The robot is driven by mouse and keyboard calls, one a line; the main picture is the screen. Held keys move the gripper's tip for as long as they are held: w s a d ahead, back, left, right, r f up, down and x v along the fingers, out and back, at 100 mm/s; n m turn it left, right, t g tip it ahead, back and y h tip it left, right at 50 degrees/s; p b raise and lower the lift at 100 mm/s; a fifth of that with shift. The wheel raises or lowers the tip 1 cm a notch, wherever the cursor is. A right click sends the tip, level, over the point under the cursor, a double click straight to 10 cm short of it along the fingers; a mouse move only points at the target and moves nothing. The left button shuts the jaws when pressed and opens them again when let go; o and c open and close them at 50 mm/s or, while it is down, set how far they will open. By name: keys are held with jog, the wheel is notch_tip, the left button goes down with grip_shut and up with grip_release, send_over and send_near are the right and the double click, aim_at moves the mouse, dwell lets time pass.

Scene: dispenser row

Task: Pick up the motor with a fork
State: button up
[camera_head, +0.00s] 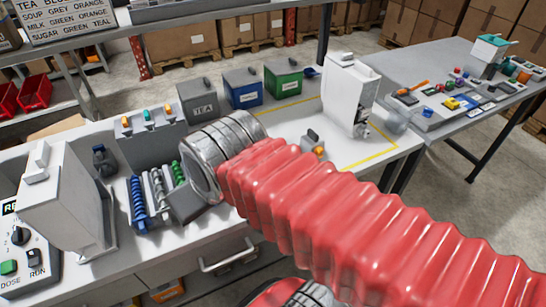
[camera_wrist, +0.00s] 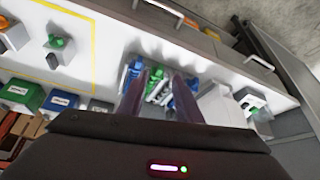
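I cannot tell for sure which thing is the motor with a fork. A small dark upright part (camera_head: 103,160) stands left of the grey dispenser block in the head view. Another small dark part (camera_head: 313,136) stands inside the yellow outline. Blue (camera_head: 137,203), white and green coils lie on the bench in front of the block. My gripper (camera_wrist: 159,72) is open in the wrist view, with its two fingers apart above the coils and nothing clearly held. In the head view my arm hides most of it.
Grey, blue (camera_head: 243,88) and green (camera_head: 283,80) bins stand along the bench's back edge. A white machine (camera_head: 348,95) stands at the right and another (camera_head: 62,200) at the left, near a control box (camera_head: 22,240). The yellow-outlined area is mostly clear.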

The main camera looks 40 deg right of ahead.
jog(key=shift+o, duration=0.2)
jog(key=shift+o, duration=0.8)
jog(key=shift+w, duration=0.1)
jog(key=shift+o, duration=1.4)
jog(key=shift+w+d+r, duration=0.1)
jog(key=shift+w+d, duration=0.25)
jog(key=shift+d, duration=0.15)
jog(key=o, duration=0.3)
jog(key=w+d+m, duration=0.1)
jog(key=w+d, duration=0.4)
jog(key=d, duration=0.5)
jog(key=shift+d+g+h, duration=0.3)
jog(key=shift+d+g, duration=0.1)
jog(key=d+f+m, duration=0.1)
jog(key=d+f, duration=0.1)
jog(key=d, duration=1.2)
jog(key=shift+w+d+m+g, duration=0.3)
jog(key=shift+w+d, duration=0.1)
jog(key=shift+x, duration=4.25)
jog(key=shift+w+d, duration=0.1)
jog(key=shift+d, duration=0.1)
